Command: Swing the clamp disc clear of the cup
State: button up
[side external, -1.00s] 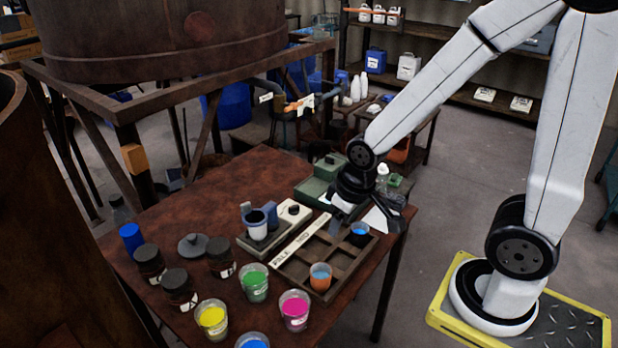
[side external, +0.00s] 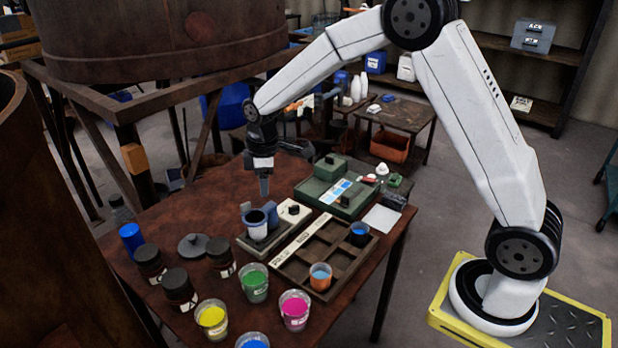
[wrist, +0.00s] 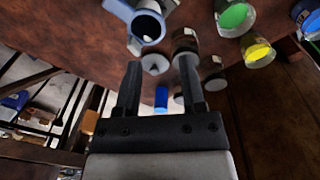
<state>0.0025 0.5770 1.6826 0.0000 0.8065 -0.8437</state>
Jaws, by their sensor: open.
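The cup (side external: 258,230), pale with a dark top, stands in a small grey stand (side external: 266,241) on the brown table. Blue-grey clamp parts (side external: 246,208) rise behind it. In the wrist view a blue-grey ring with an arm (wrist: 122,10) shows at the top, around a pale and dark opening. I cannot clearly tell the clamp disc apart from the cup's dark top. My gripper (side external: 264,188) points down above the table, behind the cup and apart from it. In the wrist view my gripper (wrist: 159,66) has its fingers spread with nothing held between them.
A wooden compartment tray (side external: 318,258) holding orange and blue cups lies right of the stand. Paint cups, including yellow (side external: 212,320) and pink (side external: 294,311), stand in front. Dark jars and a grey lid (side external: 192,245) are left. A green case (side external: 335,190) lies behind the tray.

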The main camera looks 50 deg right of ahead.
aim_at(245, 203)
jog(key=w+n, duration=0.1)
jog(key=w, duration=0.1)
jog(key=w+f+n, duration=0.1)
jog(key=w+n, duration=0.1)
jog(key=w, duration=0.1)
jog(key=w+f+n, duration=0.1)
jog(key=w, duration=0.1)
jog(key=shift+w+n+g, duration=0.25)
jog(key=shift+n+g, duration=0.15)
jog(key=shift+f, duration=0.1)
jog(key=shift+f, duration=3.85)
grip_shut()
